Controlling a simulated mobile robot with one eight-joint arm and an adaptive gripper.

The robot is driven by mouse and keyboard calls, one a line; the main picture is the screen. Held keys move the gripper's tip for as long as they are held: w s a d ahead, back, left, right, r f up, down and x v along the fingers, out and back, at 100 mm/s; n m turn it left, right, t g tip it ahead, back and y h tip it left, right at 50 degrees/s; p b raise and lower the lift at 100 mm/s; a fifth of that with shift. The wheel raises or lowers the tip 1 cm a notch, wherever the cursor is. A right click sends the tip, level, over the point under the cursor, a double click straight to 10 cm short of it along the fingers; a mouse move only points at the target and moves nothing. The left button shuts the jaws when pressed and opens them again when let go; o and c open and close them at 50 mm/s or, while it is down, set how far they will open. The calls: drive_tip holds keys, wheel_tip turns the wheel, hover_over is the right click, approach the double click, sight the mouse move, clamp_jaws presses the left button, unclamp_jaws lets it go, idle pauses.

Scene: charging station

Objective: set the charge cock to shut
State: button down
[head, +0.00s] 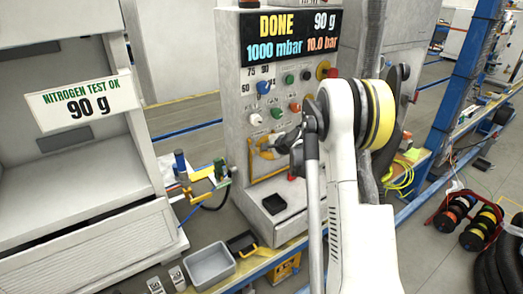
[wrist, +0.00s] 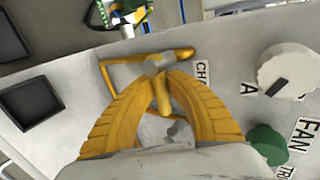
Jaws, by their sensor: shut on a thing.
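The charge cock (wrist: 161,94) shows in the wrist view as a yellow lever with a grey hub, beside a label partly reading "CHA". My gripper (wrist: 158,76) has its two ribbed yellow fingers closed around the lever, one on each side. In the head view my gripper (head: 264,150) is at the lower front of the grey control panel (head: 235,110). There the cock is mostly hidden by my gripper and arm. A display (head: 290,36) above reads DONE, 90 g, 1000 mbar and 10.0 bar.
A white knob (wrist: 290,70) and a green knob (wrist: 266,142) sit close to my right finger in the wrist view. A yellow bracket (wrist: 112,76) stands beside the left finger. A grey bin (head: 210,266) is below the panel. A cabinet (head: 60,200) stands at left.

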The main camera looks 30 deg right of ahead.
drive_tip(key=shift+r+h, duration=0.1)
drive_tip(key=shift+h, duration=0.2)
idle(0.4)
drive_tip(key=c, duration=1.4)
unclamp_jaws()
drive_tip(key=shift+s, duration=0.1)
drive_tip(key=v, duration=1.2)
